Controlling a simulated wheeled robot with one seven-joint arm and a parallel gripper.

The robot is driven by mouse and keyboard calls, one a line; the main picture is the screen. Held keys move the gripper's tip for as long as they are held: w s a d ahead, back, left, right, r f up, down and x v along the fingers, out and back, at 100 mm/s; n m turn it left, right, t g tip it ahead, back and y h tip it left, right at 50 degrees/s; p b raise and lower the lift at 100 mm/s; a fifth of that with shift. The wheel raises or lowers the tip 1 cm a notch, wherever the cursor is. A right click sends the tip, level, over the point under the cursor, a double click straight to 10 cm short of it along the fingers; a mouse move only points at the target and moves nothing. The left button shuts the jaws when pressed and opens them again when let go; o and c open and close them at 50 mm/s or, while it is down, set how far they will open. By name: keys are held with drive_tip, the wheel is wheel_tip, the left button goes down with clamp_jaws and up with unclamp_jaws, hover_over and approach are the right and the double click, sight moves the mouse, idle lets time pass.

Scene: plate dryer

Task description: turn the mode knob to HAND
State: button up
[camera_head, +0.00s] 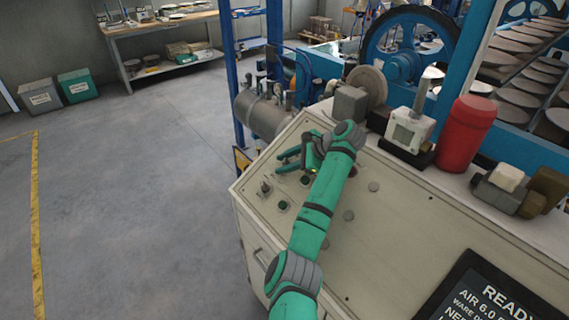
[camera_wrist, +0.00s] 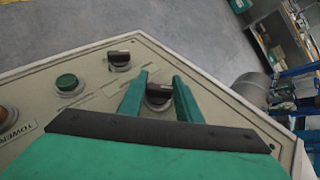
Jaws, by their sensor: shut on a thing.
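My gripper (camera_head: 284,161) reaches over the sloping cream control panel (camera_head: 385,225). In the wrist view, the two green fingers of my gripper (camera_wrist: 160,77) stand one on each side of a black knob (camera_wrist: 158,95) and are shut on it. A second black knob (camera_wrist: 119,59) sits apart to the left, nearer the panel's edge, and shows in the head view too (camera_head: 265,188). I cannot read any mode label or HAND mark, so which knob is the mode knob is unclear. The held knob is hard to make out in the head view.
A green button (camera_wrist: 67,83) and an orange button (camera_wrist: 6,117) by a partly hidden TOWER label lie left of the held knob. A red cylinder (camera_head: 467,132) and a white box device (camera_head: 408,130) stand on the panel's back ledge. Open floor lies left.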

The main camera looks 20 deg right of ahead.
drive_tip(key=shift+f+n+g, duration=0.1)
drive_tip(key=shift+n+g, duration=0.2)
drive_tip(key=shift+g, duration=0.1)
drive_tip(key=o, duration=1)
drive_tip(key=shift+o, duration=0.2)
drive_tip(key=v, duration=0.9)
drive_tip(key=shift+s+d+r, duration=0.1)
drive_tip(key=shift+d+r, duration=0.1)
drive_tip(key=shift+d, duration=0.1)
drive_tip(key=shift+s+d+r, duration=0.3)
drive_tip(key=shift+s+r, duration=0.05)
drive_tip(key=shift+s, duration=0.1)
drive_tip(key=shift+a, duration=0.1)
drive_tip(key=shift+w, duration=0.1)
